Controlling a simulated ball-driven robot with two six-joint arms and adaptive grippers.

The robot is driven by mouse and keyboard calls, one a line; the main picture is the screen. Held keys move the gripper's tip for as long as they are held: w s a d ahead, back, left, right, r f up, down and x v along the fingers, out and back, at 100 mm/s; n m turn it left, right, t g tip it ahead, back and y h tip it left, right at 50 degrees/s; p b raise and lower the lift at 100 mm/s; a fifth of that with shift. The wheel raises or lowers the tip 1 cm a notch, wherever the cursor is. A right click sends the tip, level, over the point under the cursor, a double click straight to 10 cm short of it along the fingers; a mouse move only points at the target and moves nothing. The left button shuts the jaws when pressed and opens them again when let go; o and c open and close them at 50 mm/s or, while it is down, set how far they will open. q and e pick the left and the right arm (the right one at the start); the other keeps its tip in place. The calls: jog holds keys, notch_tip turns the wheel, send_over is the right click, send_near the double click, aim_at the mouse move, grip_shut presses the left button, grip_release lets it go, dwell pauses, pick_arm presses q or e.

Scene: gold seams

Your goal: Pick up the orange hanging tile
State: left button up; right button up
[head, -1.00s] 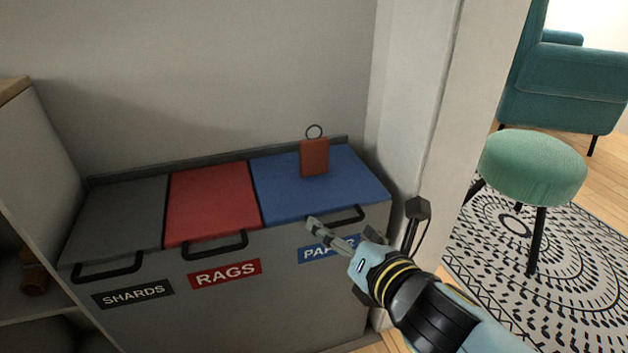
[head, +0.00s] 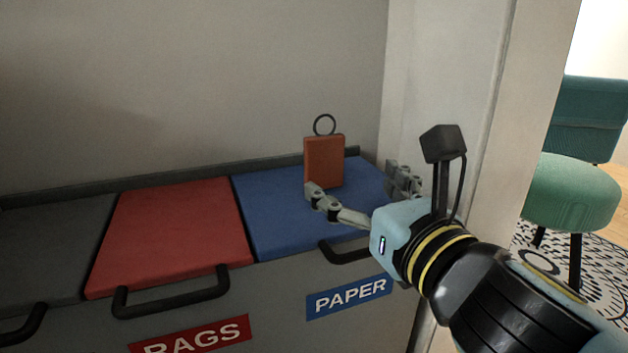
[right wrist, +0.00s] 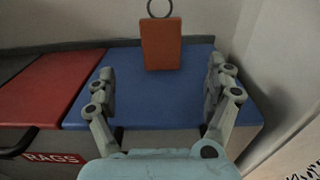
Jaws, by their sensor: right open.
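The orange hanging tile (head: 323,160) is a flat upright block with a dark ring on top. It stands on the blue lid (head: 270,212) of the bin labelled PAPER. In the right wrist view the tile (right wrist: 161,45) is ahead of my gripper, between the lines of its two fingers but beyond their tips. My right gripper (head: 358,182) is open and empty, over the blue lid. In the head view one fingertip overlaps the tile's lower left edge; the right wrist view shows them apart. My left gripper is not in view.
A red lid (head: 172,232) labelled RAGS and a dark grey lid (head: 50,250) lie to the left. A wall stands behind the bins, and a white wall edge (head: 450,80) rises close on the right. A green stool (head: 570,190) stands beyond it.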

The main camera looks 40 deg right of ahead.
aim_at(326, 158)
jog(key=shift+w+d+r+p, duration=0.15)
jog(key=shift+w+r+p, duration=0.1)
jog(key=shift+w, duration=0.4)
jog(key=shift+w+d+r+p, duration=0.15)
jog(key=shift+w+p, duration=0.05)
jog(key=shift+w, duration=0.4)
jog(key=shift+x, duration=1.2)
jog(key=shift+w+d+f, duration=0.1)
jog(key=shift+w+f, duration=0.1)
jog(key=shift+w, duration=0.05)
jog(key=b+x, duration=0.1)
jog(key=x, duration=0.1)
jog(key=b+x, duration=0.1)
jog(key=x, duration=0.1)
jog(key=shift+w+f, duration=0.1)
jog(key=shift+f, duration=0.15)
jog(key=shift+w+d, duration=0.15)
jog(key=shift+w, duration=0.25)
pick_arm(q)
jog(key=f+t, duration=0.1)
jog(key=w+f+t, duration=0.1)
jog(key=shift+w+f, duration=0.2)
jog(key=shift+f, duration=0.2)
pick_arm(e)
jog(key=shift+r, duration=0.1)
jog(key=c, duration=1.3)
jog(key=shift+c, duration=0.2)
